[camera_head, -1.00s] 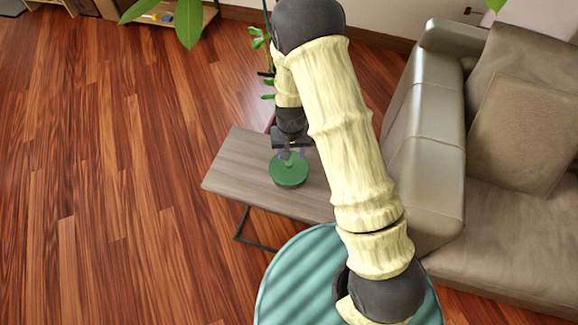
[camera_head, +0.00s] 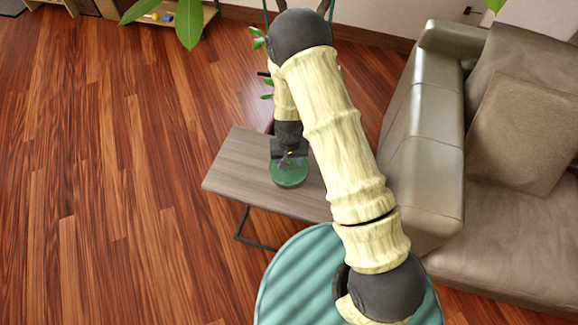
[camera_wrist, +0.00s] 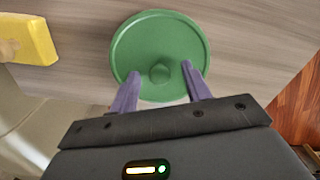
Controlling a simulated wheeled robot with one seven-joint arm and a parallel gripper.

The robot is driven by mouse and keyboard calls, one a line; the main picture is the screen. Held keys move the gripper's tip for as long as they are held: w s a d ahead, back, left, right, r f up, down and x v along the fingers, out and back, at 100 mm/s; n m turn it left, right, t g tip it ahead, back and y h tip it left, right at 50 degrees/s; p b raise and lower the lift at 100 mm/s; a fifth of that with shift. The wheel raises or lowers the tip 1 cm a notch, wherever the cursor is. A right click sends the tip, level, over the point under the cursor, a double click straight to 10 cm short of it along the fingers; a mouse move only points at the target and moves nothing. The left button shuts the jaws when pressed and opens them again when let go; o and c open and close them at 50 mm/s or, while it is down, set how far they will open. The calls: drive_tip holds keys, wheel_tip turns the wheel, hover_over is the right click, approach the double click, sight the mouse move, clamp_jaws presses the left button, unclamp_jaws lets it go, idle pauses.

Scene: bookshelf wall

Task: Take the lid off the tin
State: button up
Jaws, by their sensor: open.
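The tin shows as a round green shape (camera_head: 289,176) on the small side table in the head view. From above in the wrist view I see its round green lid (camera_wrist: 160,42) with a raised rim and a small round knob (camera_wrist: 159,73) in the middle. The tin's sides are hidden in the wrist view. My gripper (camera_wrist: 160,78) is open, with its two purple fingers pointing down over the lid, one on each side of the knob. I cannot tell whether the fingertips touch the lid. The gripper is empty.
The side table (camera_head: 232,170) has a bare grey wood top on the left. A yellow block-like thing (camera_wrist: 27,38) lies left of the lid in the wrist view. The sofa (camera_head: 430,150) stands close on the right. A plant (camera_head: 262,40) is behind.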

drive_tip(key=shift+c, duration=0.5)
clamp_jaws()
wheel_tip(320, 180, up, 10)
idle(0.3)
idle(0.4)
